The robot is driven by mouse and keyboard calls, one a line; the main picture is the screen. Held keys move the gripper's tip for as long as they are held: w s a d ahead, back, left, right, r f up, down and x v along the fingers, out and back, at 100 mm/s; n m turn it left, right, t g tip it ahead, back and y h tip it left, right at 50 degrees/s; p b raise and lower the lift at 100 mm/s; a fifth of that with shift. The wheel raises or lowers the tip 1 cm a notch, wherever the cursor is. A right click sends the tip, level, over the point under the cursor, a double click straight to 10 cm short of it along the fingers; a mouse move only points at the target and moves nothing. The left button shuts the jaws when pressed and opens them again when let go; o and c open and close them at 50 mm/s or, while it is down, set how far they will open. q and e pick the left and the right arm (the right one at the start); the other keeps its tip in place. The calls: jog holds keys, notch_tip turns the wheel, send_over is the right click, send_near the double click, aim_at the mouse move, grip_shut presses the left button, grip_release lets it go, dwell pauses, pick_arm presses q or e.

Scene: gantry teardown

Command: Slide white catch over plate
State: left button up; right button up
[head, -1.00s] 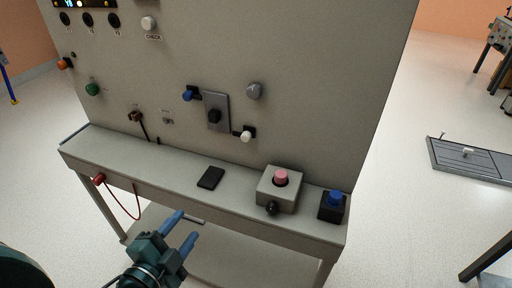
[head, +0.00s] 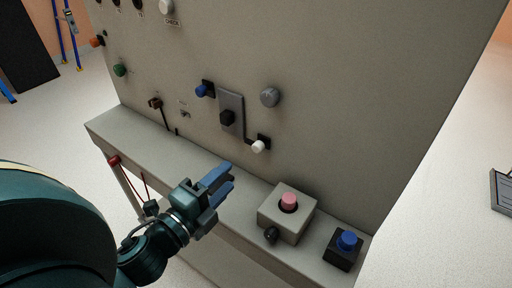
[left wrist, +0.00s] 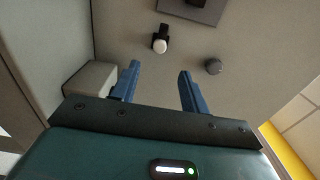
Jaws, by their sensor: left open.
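The white catch (head: 259,146) is a white knob on a small black mount, at the lower right of the grey plate (head: 231,115) on the upright panel. A blue catch (head: 202,90) sits at the plate's upper left. My left gripper (head: 226,182) is open and empty, below the white catch and apart from it. My right gripper is not in view.
A grey box with a pink button (head: 289,199) and a black box with a blue button (head: 347,240) stand on the ledge right of my left gripper. A grey round knob (head: 270,97) is on the panel right of the plate. A red knob (head: 114,160) is on the ledge's front.

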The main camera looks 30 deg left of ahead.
aim_at(255, 150)
pick_arm(q)
jog(key=w, duration=0.3)
jog(key=w+d+p, duration=0.1)
jog(key=w, duration=0.3)
jog(key=w+p, duration=0.1)
jog(key=w, duration=0.3)
jog(key=shift+d, duration=0.3)
jog(key=shift+c, duration=0.2)
grip_shut()
